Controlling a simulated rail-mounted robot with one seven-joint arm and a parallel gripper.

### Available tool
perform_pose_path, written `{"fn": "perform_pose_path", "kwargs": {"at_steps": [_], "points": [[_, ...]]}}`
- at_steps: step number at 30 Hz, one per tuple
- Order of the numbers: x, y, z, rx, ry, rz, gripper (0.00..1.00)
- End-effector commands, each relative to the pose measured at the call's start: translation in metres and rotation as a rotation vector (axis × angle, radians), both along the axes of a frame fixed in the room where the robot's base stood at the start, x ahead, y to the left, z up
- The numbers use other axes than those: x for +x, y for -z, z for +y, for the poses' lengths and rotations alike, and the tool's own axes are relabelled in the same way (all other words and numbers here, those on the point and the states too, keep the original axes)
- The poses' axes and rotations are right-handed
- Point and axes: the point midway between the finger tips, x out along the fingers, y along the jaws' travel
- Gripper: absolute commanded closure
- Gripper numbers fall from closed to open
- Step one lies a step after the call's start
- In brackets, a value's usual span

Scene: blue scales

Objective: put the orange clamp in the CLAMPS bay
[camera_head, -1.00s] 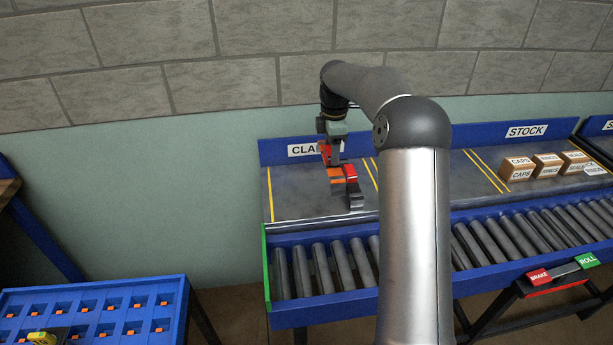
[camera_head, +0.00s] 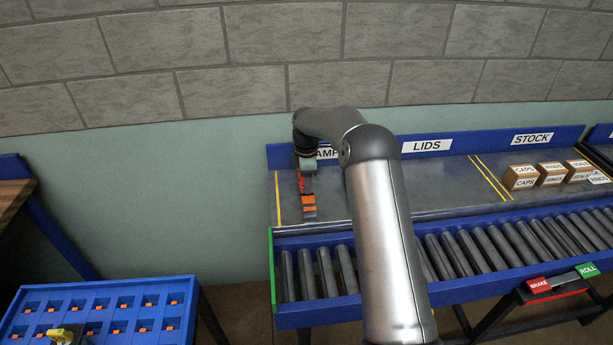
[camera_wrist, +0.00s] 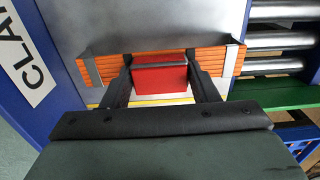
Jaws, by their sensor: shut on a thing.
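The orange clamp (camera_head: 308,203) is in my gripper (camera_head: 306,184), over the CLAMPS bay (camera_head: 334,203) at the left end of the grey shelf. In the wrist view the clamp shows as orange ribbed sides (camera_wrist: 108,70) with dark ends and a red block in the middle. The fingers of my gripper (camera_wrist: 162,84) are shut on this red part. Grey bay surface lies behind the clamp in that view. I cannot tell whether the clamp touches it. My arm partly hides the CLAMPS sign (camera_head: 328,153).
A yellow line (camera_head: 278,205) marks the bay's left side. The roller conveyor (camera_head: 320,272) runs along the shelf's front. Small boxes (camera_head: 520,178) stand in the STOCK bay at right. A blue slotted tray (camera_head: 100,312) is at lower left. The LIDS bay looks empty where visible.

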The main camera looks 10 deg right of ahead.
Motion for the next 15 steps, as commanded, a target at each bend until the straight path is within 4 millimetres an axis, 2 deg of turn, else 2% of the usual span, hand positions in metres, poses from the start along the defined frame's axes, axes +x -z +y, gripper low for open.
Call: {"fn": "perform_pose_path", "kwargs": {"at_steps": [9, 10, 11, 12, 15], "points": [[0.0003, 0.0043, 0.0001, 0.000, 0.000, -0.001, 0.72], [0.0002, 0.0032, 0.0001, 0.000, 0.000, -0.001, 0.38], [0.0002, 0.0030, 0.0001, 0.000, 0.000, -0.001, 0.29], [0.0001, 0.0030, 0.0001, 0.000, 0.000, -0.001, 0.24], [0.0001, 0.0029, 0.0001, 0.000, 0.000, -0.001, 0.24]]}}
